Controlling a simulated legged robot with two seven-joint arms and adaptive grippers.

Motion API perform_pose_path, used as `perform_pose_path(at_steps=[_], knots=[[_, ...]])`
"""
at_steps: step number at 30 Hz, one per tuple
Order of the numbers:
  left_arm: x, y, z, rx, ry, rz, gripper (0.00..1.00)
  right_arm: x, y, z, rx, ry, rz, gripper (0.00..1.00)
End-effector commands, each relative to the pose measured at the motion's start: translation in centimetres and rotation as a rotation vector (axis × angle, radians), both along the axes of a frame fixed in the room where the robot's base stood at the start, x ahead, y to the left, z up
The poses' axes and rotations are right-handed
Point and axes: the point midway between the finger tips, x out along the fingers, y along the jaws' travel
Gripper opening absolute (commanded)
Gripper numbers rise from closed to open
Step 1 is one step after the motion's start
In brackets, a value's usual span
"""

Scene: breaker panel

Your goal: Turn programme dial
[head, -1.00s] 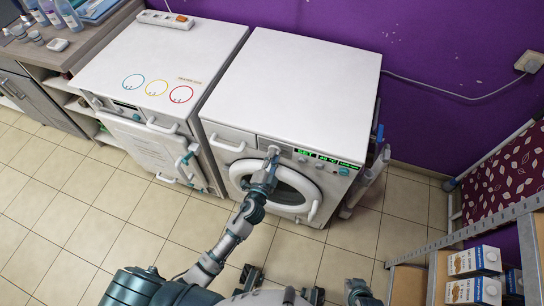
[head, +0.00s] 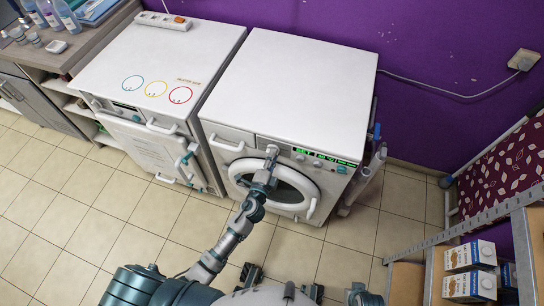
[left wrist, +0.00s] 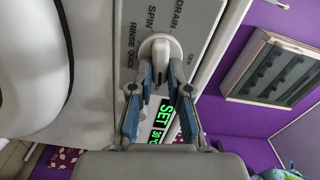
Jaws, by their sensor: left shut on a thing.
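The washing machine (head: 290,75) on the right is white, with a round door and a control panel. Its programme dial (left wrist: 160,46) is a pale round knob with a grip bar, on a grey panel marked DRAIN, SPIN, RINSE and OFF. My left gripper (left wrist: 159,76) is shut on the dial's grip bar, one finger on each side. In the head view my left gripper (head: 271,158) covers much of the dial. The green display (head: 318,154) is beside the dial; in the left wrist view it reads SET. My right gripper cannot be made out.
A second white appliance (head: 160,60) stands at the left, with a power strip (head: 165,20) on top. A counter with bottles is farther left. A shelf with cartons (head: 470,256) is at the lower right. Tiled floor in front is open.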

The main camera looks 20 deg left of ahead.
Motion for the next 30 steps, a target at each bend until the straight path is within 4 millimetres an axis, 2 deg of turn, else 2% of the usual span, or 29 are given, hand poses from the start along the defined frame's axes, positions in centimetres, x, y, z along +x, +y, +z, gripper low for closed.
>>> perform_pose_path(at_steps=[8, 9, 11, 22, 26, 30], knots=[[-0.1, -0.4, -0.1, -0.004, 0.002, -0.008, 0.00, 0.0, 0.0, 0.0, 0.000, 0.000, 0.000, 0.00], [-0.1, -0.4, -0.1, -0.004, 0.002, -0.008, 0.26, 0.0, 0.0, 0.0, 0.000, 0.000, 0.000, 0.00], [-0.1, -0.4, -0.1, -0.004, 0.002, -0.007, 0.41, 0.0, 0.0, 0.0, 0.001, 0.000, 0.000, 0.00], [-0.6, -0.1, -0.2, -0.003, 0.003, -0.003, 0.42, 0.1, 0.1, 0.2, 0.003, -0.006, -0.001, 0.00], [-2.5, -0.1, -0.3, -0.005, 0.005, -0.004, 0.42, 0.1, 0.1, 0.2, 0.002, -0.004, -0.002, 0.00], [-5.8, 0.0, -0.3, -0.006, 0.006, -0.003, 0.42, 0.0, 0.0, 0.1, 0.002, -0.004, -0.001, 0.00]])
